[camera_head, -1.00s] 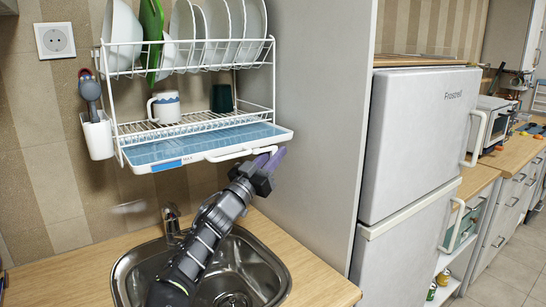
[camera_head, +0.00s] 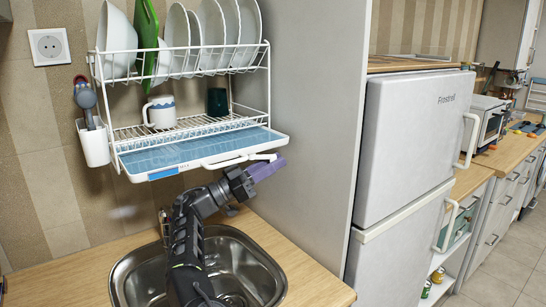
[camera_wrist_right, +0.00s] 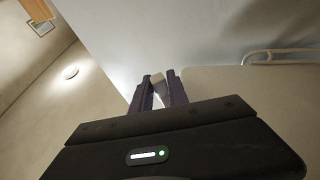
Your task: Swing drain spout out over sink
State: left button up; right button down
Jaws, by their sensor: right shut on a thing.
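The dish rack (camera_head: 190,125) hangs on the tiled wall with a blue drip tray (camera_head: 150,162) at its bottom. The white drain spout (camera_head: 232,160) lies along the tray's front edge, its free end toward the right corner. My right gripper (camera_head: 268,168) is at that end, its purple fingers pointing right. In the right wrist view the fingers (camera_wrist_right: 159,92) are closed around a pale piece, the spout's end (camera_wrist_right: 159,84). The steel sink (camera_head: 240,262) is below, partly hidden by my right arm. My left gripper is not in view.
A grey side panel (camera_head: 300,120) stands close to the right of the rack, with a white fridge (camera_head: 410,150) beyond. A faucet (camera_head: 165,225) is behind my arm. White plates, a mug (camera_head: 159,112) and a utensil holder (camera_head: 94,145) are on the rack.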

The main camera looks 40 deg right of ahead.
jog(key=shift+a, duration=0.15)
jog(key=c, duration=1.5)
grip_release()
jog(key=shift+w+a, duration=0.1)
jog(key=shift+o, duration=1)
